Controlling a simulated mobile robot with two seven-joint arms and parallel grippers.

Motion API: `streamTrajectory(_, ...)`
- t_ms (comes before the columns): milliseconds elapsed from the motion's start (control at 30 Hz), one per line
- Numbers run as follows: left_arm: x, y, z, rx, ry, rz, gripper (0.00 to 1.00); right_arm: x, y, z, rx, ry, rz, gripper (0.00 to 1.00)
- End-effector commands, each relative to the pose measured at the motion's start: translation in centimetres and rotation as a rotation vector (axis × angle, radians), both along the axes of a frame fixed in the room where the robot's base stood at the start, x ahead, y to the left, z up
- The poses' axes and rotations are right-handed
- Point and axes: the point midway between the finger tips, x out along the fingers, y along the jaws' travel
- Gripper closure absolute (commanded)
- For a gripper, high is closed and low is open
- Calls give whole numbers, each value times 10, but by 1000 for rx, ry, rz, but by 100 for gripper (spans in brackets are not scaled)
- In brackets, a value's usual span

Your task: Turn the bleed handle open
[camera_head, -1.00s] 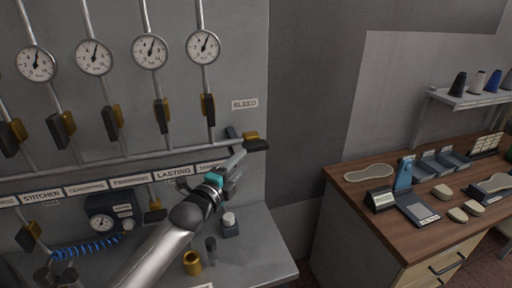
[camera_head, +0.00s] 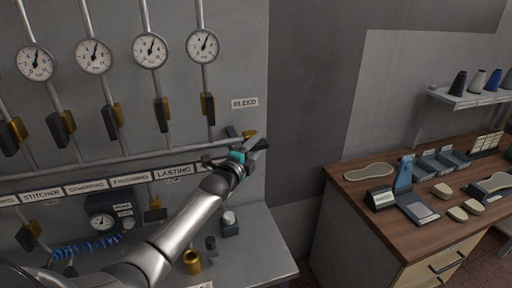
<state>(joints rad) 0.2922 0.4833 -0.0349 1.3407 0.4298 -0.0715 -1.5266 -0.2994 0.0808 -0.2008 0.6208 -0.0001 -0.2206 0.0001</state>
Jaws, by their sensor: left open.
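The bleed valve (camera_head: 249,133), with a brass-coloured body and dark parts, sits at the right end of the horizontal pipe, below the BLEED label (camera_head: 244,103). My left gripper (camera_head: 256,145) is open and lies right at this valve, its fingers pointing up and right across the valve's front. The fingers hide most of the dark handle, and I cannot tell whether they touch it. My right gripper is not in view.
Several gauges (camera_head: 151,50) and dark-handled valves (camera_head: 162,112) line the grey panel to the left. A wooden bench (camera_head: 350,187) stands at the right.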

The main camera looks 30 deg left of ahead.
Motion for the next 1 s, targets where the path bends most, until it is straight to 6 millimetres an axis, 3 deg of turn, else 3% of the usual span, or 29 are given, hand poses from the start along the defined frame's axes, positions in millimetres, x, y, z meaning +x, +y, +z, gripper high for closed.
streamTrajectory(167,0,0,0,1,0,0,49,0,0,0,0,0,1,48)
streamTrajectory(633,0,0,0,1,0,0,100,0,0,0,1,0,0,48)
streamTrajectory(1000,0,0,0,0,-1,0,100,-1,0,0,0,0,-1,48)
